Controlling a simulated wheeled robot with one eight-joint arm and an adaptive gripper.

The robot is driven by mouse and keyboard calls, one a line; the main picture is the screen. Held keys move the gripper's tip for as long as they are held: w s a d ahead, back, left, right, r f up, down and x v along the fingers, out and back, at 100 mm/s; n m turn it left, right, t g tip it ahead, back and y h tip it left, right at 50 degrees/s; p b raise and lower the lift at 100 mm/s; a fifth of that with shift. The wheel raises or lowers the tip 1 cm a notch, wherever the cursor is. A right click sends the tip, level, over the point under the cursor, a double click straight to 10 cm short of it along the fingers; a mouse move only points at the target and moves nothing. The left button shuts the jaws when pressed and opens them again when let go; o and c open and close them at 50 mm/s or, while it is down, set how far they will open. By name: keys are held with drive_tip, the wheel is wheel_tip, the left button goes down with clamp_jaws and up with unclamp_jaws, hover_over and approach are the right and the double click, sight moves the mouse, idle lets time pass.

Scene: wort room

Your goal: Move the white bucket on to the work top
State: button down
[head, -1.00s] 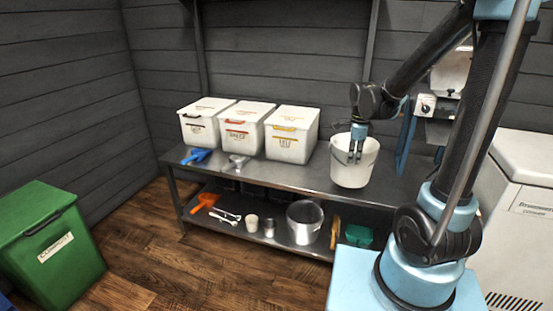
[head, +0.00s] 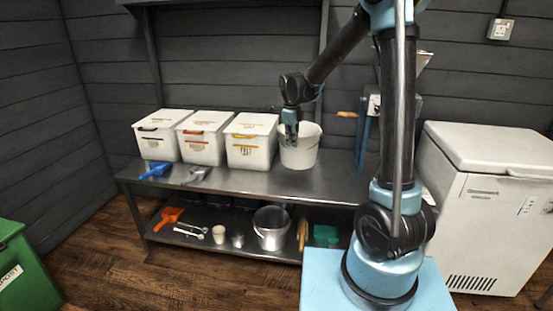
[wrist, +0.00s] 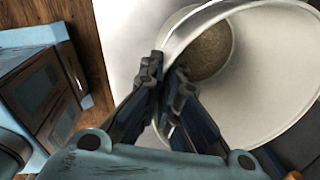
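The white bucket (head: 300,150) is upright over the steel work top (head: 215,187), just right of the white lidded bins. I cannot tell whether its base touches the top. My gripper (head: 291,141) reaches down to its left side. In the wrist view my gripper (wrist: 165,75) is shut on the rim of the bucket (wrist: 265,75), its fingers pinching the wall. Brown grainy material (wrist: 207,50) shows in the bucket's bottom. The far side of the base is hidden.
Labelled white bins (head: 250,148) stand left of the bucket, with a blue scoop (head: 156,170) and a grey scoop (head: 196,174) in front. The front of the work top is clear. A metal pot (head: 271,232) stands on the lower shelf. A white chest (head: 485,205) stands at right.

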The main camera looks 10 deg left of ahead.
wheel_tip(320, 180, down, 6)
drive_tip(key=shift+f, duration=0.25)
idle(0.4)
drive_tip(key=c, duration=1.8)
unclamp_jaws()
drive_tip(key=shift+f, duration=0.1)
